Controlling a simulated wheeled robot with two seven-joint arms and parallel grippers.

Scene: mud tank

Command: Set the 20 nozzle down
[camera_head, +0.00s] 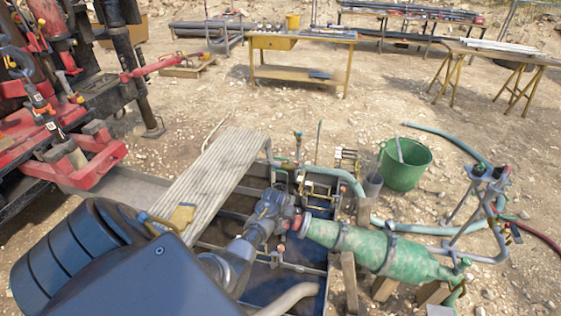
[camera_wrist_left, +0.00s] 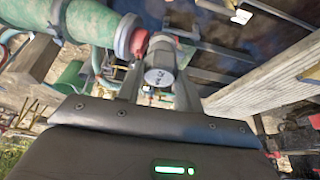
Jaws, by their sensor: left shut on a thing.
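My left gripper (camera_head: 281,212) reaches in over the dark tank, close to the flanged end of the green cone (camera_head: 372,246). In the left wrist view my left gripper (camera_wrist_left: 158,92) is shut on a dark grey round piece with pale lettering, which I take as the 20 nozzle (camera_wrist_left: 160,73). The lettering is too small to read surely. My right gripper is not in view.
A ribbed plank walkway (camera_head: 212,178) lies left of my gripper, with a yellow item (camera_head: 183,216) on it. A green bucket (camera_head: 404,164) and hoses lie to the right. A yellow-legged table (camera_head: 303,40) with small parts stands behind. Open gravel lies between.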

